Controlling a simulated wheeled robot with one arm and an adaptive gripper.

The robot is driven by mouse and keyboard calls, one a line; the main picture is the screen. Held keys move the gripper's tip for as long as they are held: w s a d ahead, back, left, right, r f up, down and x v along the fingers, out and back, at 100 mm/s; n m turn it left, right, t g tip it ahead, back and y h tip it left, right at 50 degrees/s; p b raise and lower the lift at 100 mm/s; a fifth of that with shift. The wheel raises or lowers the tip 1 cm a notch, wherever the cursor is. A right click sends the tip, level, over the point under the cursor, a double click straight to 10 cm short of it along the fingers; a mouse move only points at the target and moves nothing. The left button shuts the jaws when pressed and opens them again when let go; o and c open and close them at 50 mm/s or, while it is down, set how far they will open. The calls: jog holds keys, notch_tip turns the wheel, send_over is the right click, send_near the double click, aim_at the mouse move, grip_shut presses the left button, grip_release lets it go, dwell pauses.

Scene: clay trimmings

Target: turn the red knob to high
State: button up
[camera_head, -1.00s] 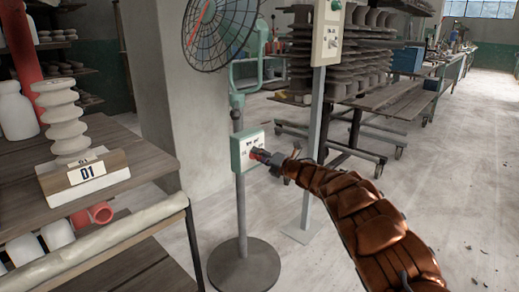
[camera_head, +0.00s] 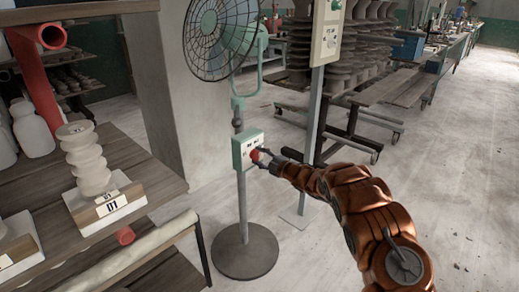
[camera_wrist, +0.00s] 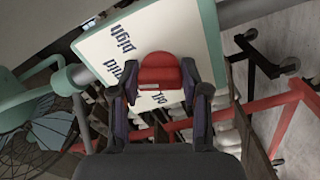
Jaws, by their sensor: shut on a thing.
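The red knob (camera_head: 256,155) sits on the front of a white control box (camera_head: 243,142) with a teal edge, fixed to the pole of a standing fan (camera_head: 222,38). In the wrist view the red knob (camera_wrist: 161,72) is between the fingers of my gripper (camera_wrist: 160,92). My gripper (camera_head: 266,160) is shut on the knob. Dark printed words, one reading "high", show on the white panel (camera_wrist: 108,62) to the left of and above the knob. Some lettering below the knob is partly hidden by the fingers.
A post with another control box (camera_head: 327,32) stands right of the fan. A wooden shelf table (camera_head: 150,165) with a stacked clay piece (camera_head: 85,155) and a "01" sign (camera_head: 110,207) is at left. Open floor lies to the right.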

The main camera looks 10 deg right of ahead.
jog(key=m+p, duration=0.6)
jog(key=shift+a, duration=0.1)
jog(key=shift+f+m+p, duration=0.15)
jog(key=shift+m+p, duration=0.9)
jog(key=shift+m, duration=0.55)
jog(key=shift+s, duration=0.1)
jog(key=o, duration=1.1)
jog(key=shift+o, duration=0.2)
jog(key=v, duration=1.2)
